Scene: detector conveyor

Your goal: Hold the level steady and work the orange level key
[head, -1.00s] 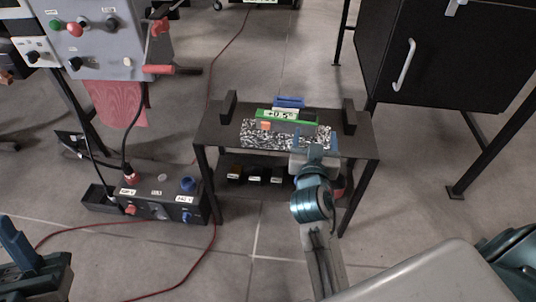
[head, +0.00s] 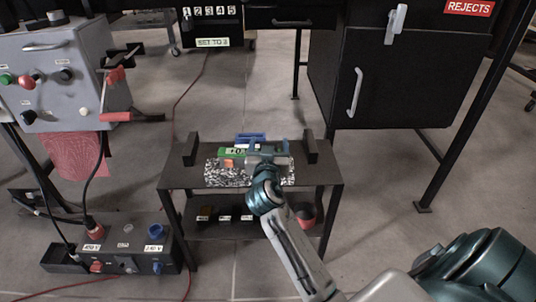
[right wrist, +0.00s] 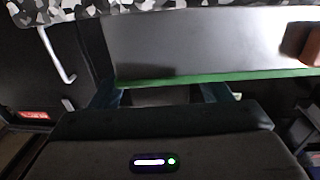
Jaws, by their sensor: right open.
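The level is a green-edged bar with a pale display (head: 236,152), lying on a black-and-white speckled plate (head: 226,177) on a small dark table. Its orange key (head: 228,163) is on the near side, left of my right gripper; an orange-brown block also shows at the right edge of the right wrist view (right wrist: 312,46). My right gripper (head: 268,149) is open over the right part of the level and hides part of it and its display. In the right wrist view its fingers (right wrist: 160,96) stand apart at the green edge; contact cannot be told. My left gripper is out of view.
A blue block (head: 250,138) sits behind the level. Dark uprights stand at the table's left (head: 190,149) and right (head: 310,147). The lower shelf (head: 256,229) holds small labelled items and a red container (head: 305,215). A power box (head: 124,244) stands on the floor at left.

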